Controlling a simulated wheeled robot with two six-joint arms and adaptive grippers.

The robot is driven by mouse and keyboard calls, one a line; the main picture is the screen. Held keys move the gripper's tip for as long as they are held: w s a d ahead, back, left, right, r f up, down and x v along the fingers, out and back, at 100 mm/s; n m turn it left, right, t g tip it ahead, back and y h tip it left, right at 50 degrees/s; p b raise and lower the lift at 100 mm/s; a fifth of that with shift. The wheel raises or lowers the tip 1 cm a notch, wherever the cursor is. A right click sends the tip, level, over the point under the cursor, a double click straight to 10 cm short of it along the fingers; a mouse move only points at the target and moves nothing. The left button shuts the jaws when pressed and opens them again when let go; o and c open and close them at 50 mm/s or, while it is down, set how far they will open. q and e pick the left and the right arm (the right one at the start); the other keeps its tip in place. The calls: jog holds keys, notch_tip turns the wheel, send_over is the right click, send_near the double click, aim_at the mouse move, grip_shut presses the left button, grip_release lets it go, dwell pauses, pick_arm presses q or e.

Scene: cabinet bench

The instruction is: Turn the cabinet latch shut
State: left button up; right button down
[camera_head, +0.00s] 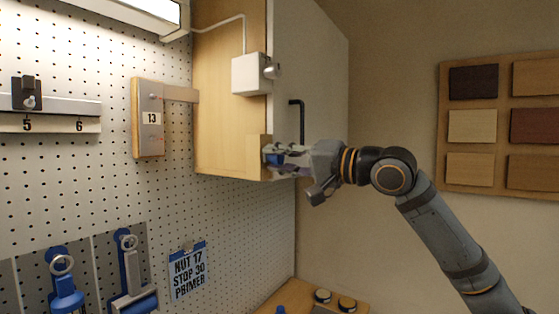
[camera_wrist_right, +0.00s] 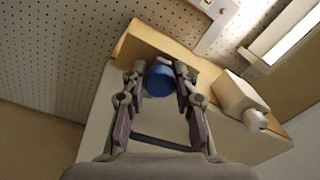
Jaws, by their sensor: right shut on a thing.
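The wooden cabinet (camera_head: 228,120) hangs on the pegboard wall, with its pale door (camera_head: 310,75) lying against its front. The latch (camera_wrist_right: 158,80) shows as a blue round knob on a wooden block (camera_head: 256,148) at the cabinet's lower corner. My right gripper (camera_head: 276,156) reaches in from the right and is shut on the latch. In the wrist view, its two fingers (camera_wrist_right: 159,85) stand on either side of the blue knob. The fingers hide most of the latch in the head view. My left gripper is out of view.
A black door handle (camera_head: 301,118) sits just above my right gripper. A white box (camera_head: 249,74) with a round knob is higher on the cabinet. A wooden plate marked 13 (camera_head: 148,118) is at left. The space below the cabinet is free.

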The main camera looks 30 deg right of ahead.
jog(key=shift+d+r+m, duration=0.1)
jog(key=shift+r+m, duration=0.05)
jog(key=shift+m, duration=0.15)
jog(key=c, duration=1)
grip_release()
notch_tip(320, 180, up, 9)
jog(key=shift+w, duration=0.15)
jog(key=shift+s+a+r, duration=0.2)
jog(key=shift+s+r, duration=0.05)
jog(key=shift+r, duration=0.25)
jog(key=shift+w+d+f, duration=0.15)
jog(key=shift+w+d, duration=0.05)
jog(key=shift+d, duration=0.05)
